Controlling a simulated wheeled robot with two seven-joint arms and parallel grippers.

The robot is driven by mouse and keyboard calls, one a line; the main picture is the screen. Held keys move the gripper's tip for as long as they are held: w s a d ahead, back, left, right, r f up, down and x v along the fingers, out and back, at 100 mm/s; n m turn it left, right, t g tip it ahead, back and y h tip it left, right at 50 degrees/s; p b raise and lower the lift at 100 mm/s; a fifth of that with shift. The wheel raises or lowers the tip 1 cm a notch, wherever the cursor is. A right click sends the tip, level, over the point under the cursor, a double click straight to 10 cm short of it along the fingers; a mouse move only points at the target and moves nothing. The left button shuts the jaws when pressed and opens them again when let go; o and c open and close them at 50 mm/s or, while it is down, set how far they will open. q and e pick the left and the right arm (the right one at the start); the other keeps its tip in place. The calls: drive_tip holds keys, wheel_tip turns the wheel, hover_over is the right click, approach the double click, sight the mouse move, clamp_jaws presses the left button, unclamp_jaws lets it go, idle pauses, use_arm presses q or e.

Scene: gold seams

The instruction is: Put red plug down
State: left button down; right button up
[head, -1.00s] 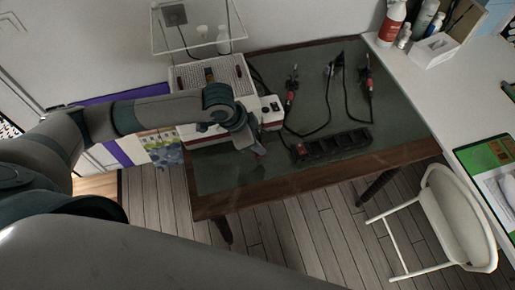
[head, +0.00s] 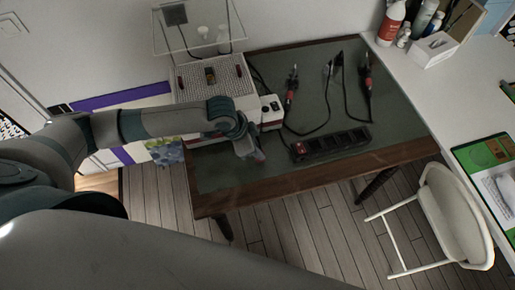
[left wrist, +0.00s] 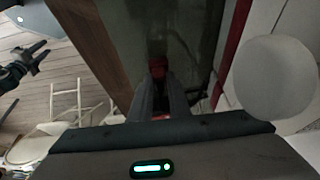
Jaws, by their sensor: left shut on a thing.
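My left gripper (head: 254,155) is shut on the red plug (left wrist: 158,68) over the near left part of the dark green table top (head: 225,174). In the left wrist view the plug shows as a small red and dark shape between the fingertips (left wrist: 159,88). The fingers hide part of it, and I cannot tell whether it touches the table. A dark jaw-like shape, seemingly my right gripper (left wrist: 35,62), shows at the left edge of the left wrist view; its jaws are unclear.
A black power strip (head: 330,146) with a red switch lies right of the gripper. A white-and-red device (head: 212,78) stands behind it. Cables and red-handled tools (head: 291,88) lie at the back. A white chair (head: 452,215) stands at the front right.

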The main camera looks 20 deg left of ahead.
use_arm(q)
drive_tip(key=shift+f, duration=0.6)
drive_tip(key=c, duration=1.7)
unclamp_jaws()
drive_tip(key=shift+o, duration=0.2)
drive_tip(key=shift+r, duration=0.1)
drive_tip(key=shift+r, duration=0.6)
drive_tip(key=b+v, duration=0.2)
drive_tip(key=v, duration=0.9)
drive_tip(key=shift+s+a+r, duration=0.2)
drive_tip(key=shift+r, duration=0.15)
